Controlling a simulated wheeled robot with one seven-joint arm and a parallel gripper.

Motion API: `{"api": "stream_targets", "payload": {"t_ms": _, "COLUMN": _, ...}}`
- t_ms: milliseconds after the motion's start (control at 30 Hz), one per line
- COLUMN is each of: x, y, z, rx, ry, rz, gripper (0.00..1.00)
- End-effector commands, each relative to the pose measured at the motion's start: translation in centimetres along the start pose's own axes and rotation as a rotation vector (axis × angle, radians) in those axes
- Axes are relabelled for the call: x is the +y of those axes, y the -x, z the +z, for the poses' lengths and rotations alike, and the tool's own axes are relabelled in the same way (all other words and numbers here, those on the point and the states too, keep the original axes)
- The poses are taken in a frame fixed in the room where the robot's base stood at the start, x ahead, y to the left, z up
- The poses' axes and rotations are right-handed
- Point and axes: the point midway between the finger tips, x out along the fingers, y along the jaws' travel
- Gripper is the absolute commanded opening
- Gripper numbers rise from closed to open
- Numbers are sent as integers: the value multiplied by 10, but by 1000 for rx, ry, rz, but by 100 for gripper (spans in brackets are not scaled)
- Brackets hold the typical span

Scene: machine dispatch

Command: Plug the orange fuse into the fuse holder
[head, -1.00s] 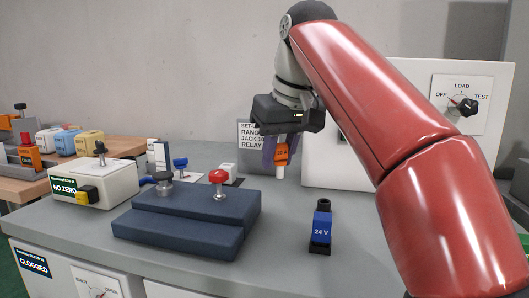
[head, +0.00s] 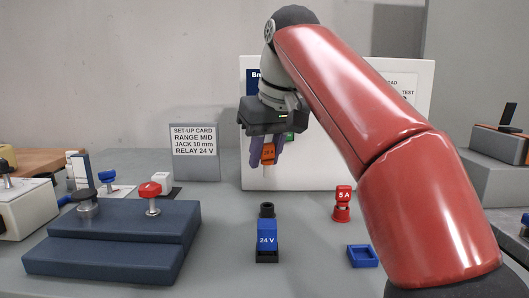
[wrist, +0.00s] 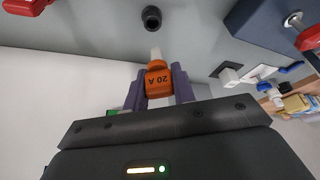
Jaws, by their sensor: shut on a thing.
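The orange fuse (head: 268,154), marked 20 A, is held upright between the purple fingers of my gripper (head: 267,152), in the air above the grey bench. In the wrist view the orange fuse (wrist: 158,80) sits between the fingertips (wrist: 158,85), its pale tip pointing away from the gripper. A black round socket with a hole, which looks like the fuse holder (head: 266,210), stands on the bench below the gripper, just behind the blue 24 V block. The socket (wrist: 151,18) shows apart from the fuse tip in the wrist view.
The blue 24 V block (head: 267,236) stands in front of the socket. A red 5 A fuse (head: 343,195) and an empty blue tray (head: 362,256) are to the right. A dark stepped block (head: 115,240) with knobs is at left. A white panel (head: 330,170) stands behind.

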Motion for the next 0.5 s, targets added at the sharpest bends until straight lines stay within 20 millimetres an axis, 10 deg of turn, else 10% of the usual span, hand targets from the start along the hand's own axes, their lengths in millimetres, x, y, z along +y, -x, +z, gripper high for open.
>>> {"api": "stream_targets", "payload": {"t_ms": 500, "x": 0, "y": -32, "z": 13, "rx": 0, "ry": 0, "rz": -1, "gripper": 0}}
